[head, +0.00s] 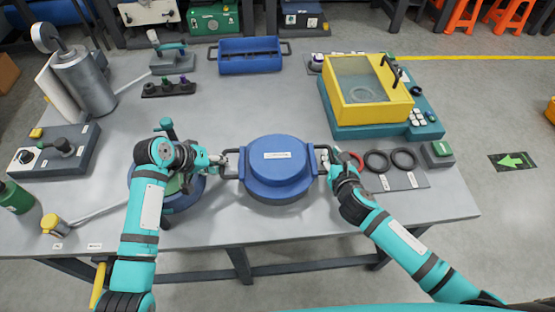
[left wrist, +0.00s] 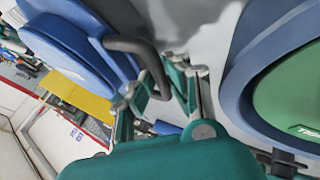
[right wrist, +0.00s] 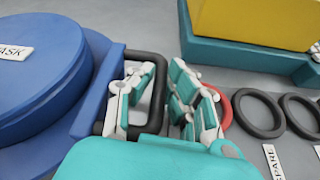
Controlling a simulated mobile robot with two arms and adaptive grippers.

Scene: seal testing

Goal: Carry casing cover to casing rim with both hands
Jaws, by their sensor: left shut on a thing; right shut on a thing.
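The blue round casing cover (head: 277,160) has a white label and a black handle on each side; it looks level. My left gripper (head: 222,164) is shut on its left handle, which also shows in the left wrist view (left wrist: 135,48). My right gripper (head: 325,163) is shut on its right handle, seen in the right wrist view (right wrist: 156,95). The blue casing rim (head: 197,191) with a green inside is left of the cover, largely hidden under my left arm; it also shows in the left wrist view (left wrist: 236,85). I cannot tell how far the cover is above the table.
Red and black rings (head: 376,161) lie on a grey mat right of my right gripper. A yellow chamber (head: 365,105) on a teal base is behind right. A blue tray (head: 250,57) is at the back. The table middle behind the cover is clear.

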